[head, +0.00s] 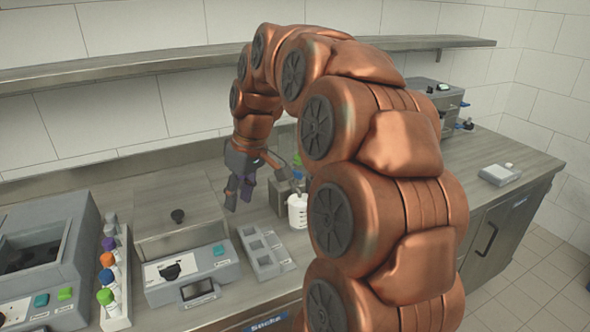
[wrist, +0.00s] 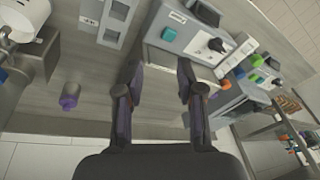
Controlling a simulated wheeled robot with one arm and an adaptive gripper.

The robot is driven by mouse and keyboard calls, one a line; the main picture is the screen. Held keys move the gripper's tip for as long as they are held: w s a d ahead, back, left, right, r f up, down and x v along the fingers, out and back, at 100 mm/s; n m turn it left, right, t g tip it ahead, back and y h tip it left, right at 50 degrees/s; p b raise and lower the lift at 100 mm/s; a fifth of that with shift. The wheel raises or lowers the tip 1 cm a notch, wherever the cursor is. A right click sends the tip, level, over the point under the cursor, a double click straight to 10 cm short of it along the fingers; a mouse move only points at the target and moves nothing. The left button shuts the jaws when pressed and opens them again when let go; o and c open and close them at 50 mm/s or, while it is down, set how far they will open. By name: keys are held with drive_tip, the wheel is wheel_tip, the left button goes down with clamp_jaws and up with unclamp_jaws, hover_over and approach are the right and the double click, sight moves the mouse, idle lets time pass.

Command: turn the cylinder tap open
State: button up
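My gripper (head: 238,196) hangs fingers-down over the back of the counter in the head view. I cannot tell for sure which part is the cylinder tap; my arm hides some of that area.
A purple-capped bottle (wrist: 69,97) stands left of the fingers. A slotted grey holder (head: 264,252) and a grey machine with a dark knob (head: 190,270) are in front. A rack of colored-cap bottles (head: 117,285) is at left. A shelf (head: 150,66) runs above.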

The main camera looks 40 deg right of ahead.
drive_tip(key=w+d+r+t, duration=0.1)
drive_tip(key=w+d+r, duration=0.15)
drive_tip(key=d, duration=1.05)
drive_tip(key=t+h, duration=0.1)
approach(294, 170)
drive_tip(key=f, duration=0.1)
drive_tip(key=shift+t, duration=0.3)
drive_tip(key=shift+p+x, duration=0.45)
drive_tip(key=shift+x, duration=3.55)
drive_tip(key=shift+s, duration=0.1)
clamp_jaws()
